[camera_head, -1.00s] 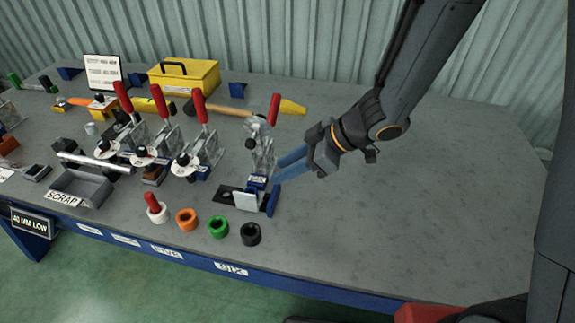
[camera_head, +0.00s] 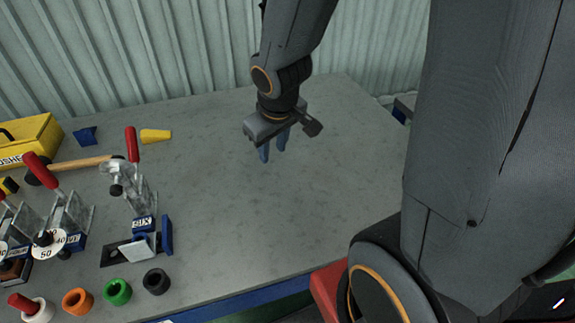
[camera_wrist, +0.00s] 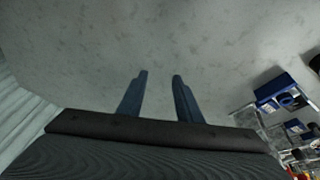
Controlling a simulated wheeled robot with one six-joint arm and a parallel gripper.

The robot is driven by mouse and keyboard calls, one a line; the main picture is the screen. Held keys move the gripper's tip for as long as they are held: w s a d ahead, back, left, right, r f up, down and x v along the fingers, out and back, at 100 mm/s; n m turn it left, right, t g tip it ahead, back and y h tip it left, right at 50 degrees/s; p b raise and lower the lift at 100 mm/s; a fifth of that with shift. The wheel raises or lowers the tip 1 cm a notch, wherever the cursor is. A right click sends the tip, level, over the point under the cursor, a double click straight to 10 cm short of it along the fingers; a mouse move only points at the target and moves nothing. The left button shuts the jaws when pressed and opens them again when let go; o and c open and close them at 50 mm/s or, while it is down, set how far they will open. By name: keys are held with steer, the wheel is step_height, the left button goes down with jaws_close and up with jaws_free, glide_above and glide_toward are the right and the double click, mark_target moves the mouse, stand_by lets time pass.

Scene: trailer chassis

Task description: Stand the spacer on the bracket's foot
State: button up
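My gripper (camera_head: 273,153) points down over bare bench, right of the clamp station marked SIX. In the wrist view its two blue fingers (camera_wrist: 160,78) are apart with nothing between them. Ring-shaped pieces that could be the spacer stand along the front edge: orange (camera_head: 77,301), green (camera_head: 117,291), black (camera_head: 156,281), and a white one (camera_head: 37,311) with a red piece in it. I cannot tell which is the spacer. At the station, a pale plate (camera_head: 138,249) and a blue upright plate (camera_head: 167,236) stand by a dark flat plate (camera_head: 113,254); which is the bracket is unclear.
Toggle clamps with red handles (camera_head: 131,143) stand at the left. Behind them lie a hammer (camera_head: 85,163), a yellow wedge-like piece (camera_head: 156,136) and a yellow box (camera_head: 28,143). The grey bench (camera_head: 240,220) is clear under and around my gripper.

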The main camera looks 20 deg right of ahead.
steer(key=s+m+g, duration=0.2)
steer(key=s+m, duration=0.1)
steer(key=s, duration=0.4)
steer(key=shift+s+d+r+m+g, duration=0.3)
steer(key=shift+s+g, duration=0.1)
